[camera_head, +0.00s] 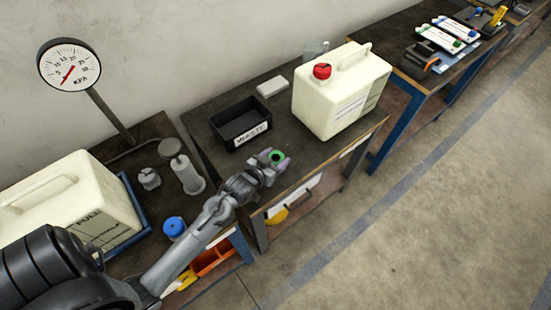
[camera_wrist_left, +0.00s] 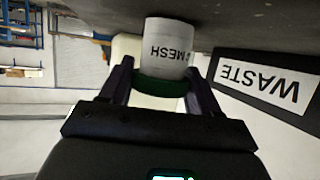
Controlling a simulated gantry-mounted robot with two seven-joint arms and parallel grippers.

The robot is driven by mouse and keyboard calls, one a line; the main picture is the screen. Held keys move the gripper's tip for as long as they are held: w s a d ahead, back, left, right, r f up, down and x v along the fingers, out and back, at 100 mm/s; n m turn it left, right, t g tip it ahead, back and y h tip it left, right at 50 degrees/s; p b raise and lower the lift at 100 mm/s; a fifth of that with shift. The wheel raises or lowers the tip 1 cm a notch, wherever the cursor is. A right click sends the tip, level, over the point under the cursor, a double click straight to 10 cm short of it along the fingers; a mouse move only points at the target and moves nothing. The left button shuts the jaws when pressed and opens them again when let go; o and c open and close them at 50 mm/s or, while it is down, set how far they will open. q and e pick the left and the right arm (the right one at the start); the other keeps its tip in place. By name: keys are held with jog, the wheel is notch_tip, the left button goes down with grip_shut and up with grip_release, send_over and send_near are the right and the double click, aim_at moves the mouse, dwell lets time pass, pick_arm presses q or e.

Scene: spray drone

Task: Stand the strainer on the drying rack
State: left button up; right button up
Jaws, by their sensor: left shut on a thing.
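The strainer is a pale cylinder with a green rim and a label reading MESH; it shows in the left wrist view (camera_wrist_left: 168,50) between my fingers. In the head view its green ring (camera_head: 278,156) shows at the gripper's tip. My left gripper (camera_head: 272,161) is shut on the strainer beside the front edge of the middle bench, in front of the waste bin. The fingers (camera_wrist_left: 161,85) grip it at the green rim. I cannot make out a drying rack for certain in either view. My right gripper is not in view.
The black waste bin (camera_head: 240,123) and a white jug with a red cap (camera_head: 341,95) stand on the middle bench (camera_head: 215,165). A white block (camera_head: 272,87) lies behind. On the left bench are a large jug (camera_head: 75,205), a blue cap (camera_head: 174,227) and grey metal pieces (camera_head: 187,172).

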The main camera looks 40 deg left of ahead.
pick_arm(q)
jog(key=shift+f, duration=0.15)
jog(key=o, duration=1.1)
jog(key=shift+o, duration=0.2)
